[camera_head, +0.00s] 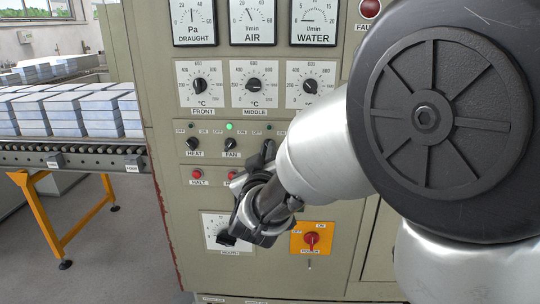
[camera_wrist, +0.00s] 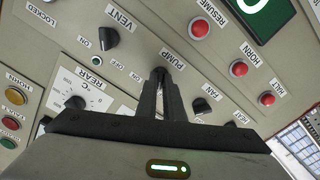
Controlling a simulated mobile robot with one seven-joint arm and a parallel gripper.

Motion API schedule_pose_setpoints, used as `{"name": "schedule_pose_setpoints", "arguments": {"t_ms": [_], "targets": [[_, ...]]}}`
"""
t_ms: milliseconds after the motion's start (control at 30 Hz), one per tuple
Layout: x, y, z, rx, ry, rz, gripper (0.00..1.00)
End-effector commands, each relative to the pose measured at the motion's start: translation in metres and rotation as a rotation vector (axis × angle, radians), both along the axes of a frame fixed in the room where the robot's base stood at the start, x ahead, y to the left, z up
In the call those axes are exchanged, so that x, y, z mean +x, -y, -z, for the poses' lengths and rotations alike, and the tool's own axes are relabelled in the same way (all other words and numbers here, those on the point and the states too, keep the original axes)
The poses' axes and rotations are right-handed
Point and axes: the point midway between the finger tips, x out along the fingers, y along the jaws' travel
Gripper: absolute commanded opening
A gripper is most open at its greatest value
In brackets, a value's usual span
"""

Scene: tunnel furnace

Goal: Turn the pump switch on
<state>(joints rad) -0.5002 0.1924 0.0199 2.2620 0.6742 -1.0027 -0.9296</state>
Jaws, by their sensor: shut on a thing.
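My gripper (camera_head: 268,150) reaches up to the row of small black knobs on the beige control panel (camera_head: 180,260). In the wrist view its two fingers (camera_wrist: 161,76) are close together right beside the PUMP label (camera_wrist: 173,59), shut on the pump switch. The switch itself is hidden by the fingers in both views, so its setting cannot be seen. The FAN knob (camera_head: 230,144) and HEAT knob (camera_head: 192,144) are to its left in the head view. The VENT knob (camera_wrist: 109,38) shows on its other side in the wrist view.
A green lamp (camera_head: 229,127) is lit above the FAN knob. Red buttons (camera_head: 196,174) lie below the knob row, temperature dials (camera_head: 255,85) above. A red rotary switch (camera_head: 311,239) on a yellow plate is lower right. A roller conveyor (camera_head: 80,157) with stacked blocks stands left.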

Motion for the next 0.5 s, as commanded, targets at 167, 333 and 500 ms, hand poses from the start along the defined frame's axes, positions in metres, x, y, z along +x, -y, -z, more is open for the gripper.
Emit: {"name": "schedule_pose_setpoints", "arguments": {"t_ms": [167,333,500], "targets": [[-0.0001,0.0003,0.0044,0.127,0.007,-0.001,0.00],[0.0001,0.0004,0.0049,0.285,0.013,-0.001,0.00],[0.0000,0.0006,0.0047,0.447,0.018,0.000,0.00]]}}
